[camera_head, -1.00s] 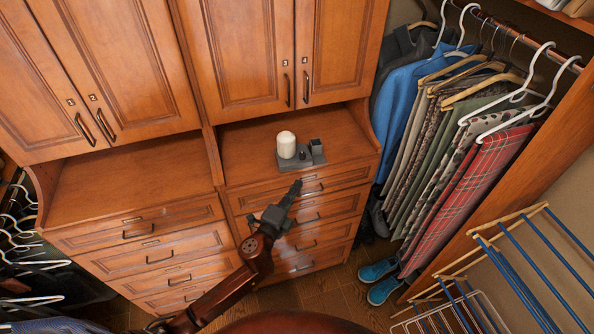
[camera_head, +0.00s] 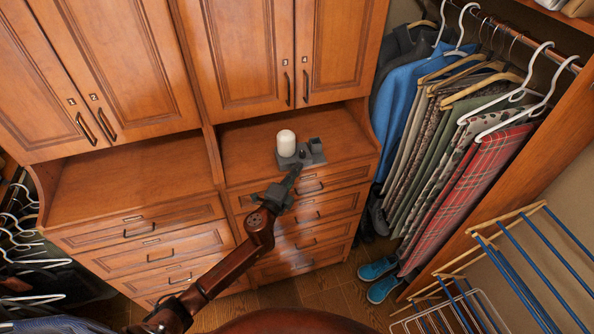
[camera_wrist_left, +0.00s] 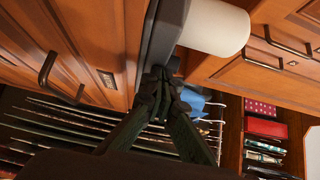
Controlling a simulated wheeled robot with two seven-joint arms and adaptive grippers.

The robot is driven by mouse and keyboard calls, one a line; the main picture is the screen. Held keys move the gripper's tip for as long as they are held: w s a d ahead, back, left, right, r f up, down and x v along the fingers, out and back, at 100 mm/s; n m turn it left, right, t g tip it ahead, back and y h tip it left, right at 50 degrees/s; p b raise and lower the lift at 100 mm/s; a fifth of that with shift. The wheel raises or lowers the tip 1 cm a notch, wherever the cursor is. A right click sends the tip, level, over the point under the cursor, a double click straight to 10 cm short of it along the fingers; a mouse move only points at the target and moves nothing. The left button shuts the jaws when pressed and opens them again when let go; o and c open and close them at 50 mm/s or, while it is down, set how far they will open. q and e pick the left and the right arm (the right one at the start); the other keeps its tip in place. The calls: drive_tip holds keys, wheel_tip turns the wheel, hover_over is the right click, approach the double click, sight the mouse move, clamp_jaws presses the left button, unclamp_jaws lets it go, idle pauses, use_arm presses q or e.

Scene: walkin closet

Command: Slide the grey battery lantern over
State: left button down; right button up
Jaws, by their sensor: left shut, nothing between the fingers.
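The grey battery lantern (camera_head: 314,158) appears as a low grey body with small dark upright parts on the right shelf top of the closet unit. A white rounded cylinder (camera_head: 286,143) stands at its left end; I cannot tell whether it is part of the lantern. My left gripper (camera_head: 297,169) is shut and empty, its tips at the front edge of the grey body. In the left wrist view the shut fingertips (camera_wrist_left: 158,78) are close against the grey body (camera_wrist_left: 163,38), beside the white cylinder (camera_wrist_left: 216,27); contact is unclear. My right gripper is out of view.
The shelf (camera_head: 250,130) is bare around the lantern, with an upright side panel at its right. Cupboard doors (camera_head: 250,50) rise above and drawers with handles (camera_head: 309,187) sit below. Hanging clothes (camera_head: 450,150) and a drying rack (camera_head: 500,270) stand to the right.

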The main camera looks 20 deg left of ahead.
sight(291, 156)
use_arm(q)
drive_tip(key=w+a, duration=0.2)
drive_tip(key=w, duration=0.1)
drive_tip(key=w+a+b, duration=0.1)
drive_tip(key=w+a, duration=0.1)
drive_tip(key=shift+w, duration=0.15)
drive_tip(key=shift+d, duration=0.1)
